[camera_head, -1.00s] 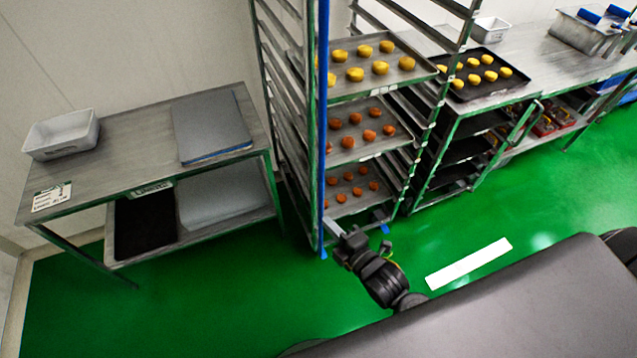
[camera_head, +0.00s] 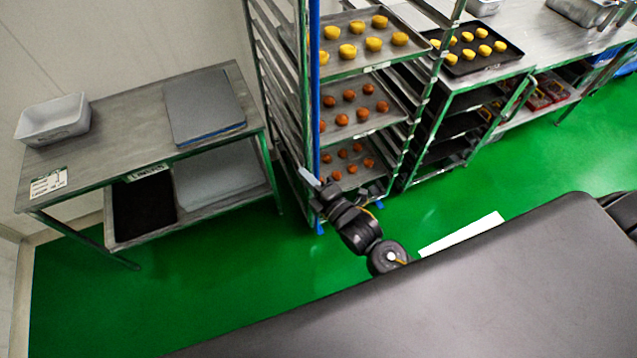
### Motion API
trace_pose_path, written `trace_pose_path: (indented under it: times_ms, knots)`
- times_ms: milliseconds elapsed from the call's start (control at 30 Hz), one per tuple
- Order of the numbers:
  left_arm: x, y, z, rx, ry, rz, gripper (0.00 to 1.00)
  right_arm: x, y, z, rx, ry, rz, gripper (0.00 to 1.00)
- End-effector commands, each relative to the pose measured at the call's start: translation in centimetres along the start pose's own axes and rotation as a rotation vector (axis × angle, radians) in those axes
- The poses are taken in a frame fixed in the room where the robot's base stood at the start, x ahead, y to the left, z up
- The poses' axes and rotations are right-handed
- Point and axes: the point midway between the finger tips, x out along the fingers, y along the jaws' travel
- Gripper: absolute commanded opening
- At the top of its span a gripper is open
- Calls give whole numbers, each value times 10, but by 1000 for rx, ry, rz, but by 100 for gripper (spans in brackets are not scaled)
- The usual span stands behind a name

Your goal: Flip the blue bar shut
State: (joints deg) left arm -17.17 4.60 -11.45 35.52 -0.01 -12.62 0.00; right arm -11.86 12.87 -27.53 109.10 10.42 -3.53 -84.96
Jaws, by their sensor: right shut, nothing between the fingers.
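The blue bar (camera_head: 315,90) is a thin upright strip along the front left post of the tall metal tray rack (camera_head: 266,62). Its lower end shows just above the green floor. My right gripper (camera_head: 308,177) is shut and empty. In the picture its pale fingers cross the lower part of the bar, with the tips just left of it. I cannot tell whether they touch the bar. The rack's trays with yellow and orange-brown dough pieces stay visible to the right of the bar. My left gripper is not in view.
A metal table (camera_head: 110,135) with a white bin (camera_head: 52,120) and a grey-blue board (camera_head: 203,105) stands left of the rack. A workbench with a dark tray (camera_head: 470,62) stands to the right. Green floor (camera_head: 200,290) lies open in front.

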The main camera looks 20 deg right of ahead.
Motion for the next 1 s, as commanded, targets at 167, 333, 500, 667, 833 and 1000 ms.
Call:
trace_pose_path:
  times_ms: [167,333,500,667,833,1000]
  knots:
    - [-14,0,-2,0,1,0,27,37,4,0,1,-1,1,0]
    - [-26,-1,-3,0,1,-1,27,27,2,24,-2,-2,-4,0]
    - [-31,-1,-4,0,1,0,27,23,1,35,1,0,-2,0]
    - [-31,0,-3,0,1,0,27,22,0,38,1,0,-1,0]
    - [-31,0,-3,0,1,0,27,22,0,38,1,0,0,0]
    - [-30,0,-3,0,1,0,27,21,0,39,-1,8,0,0]
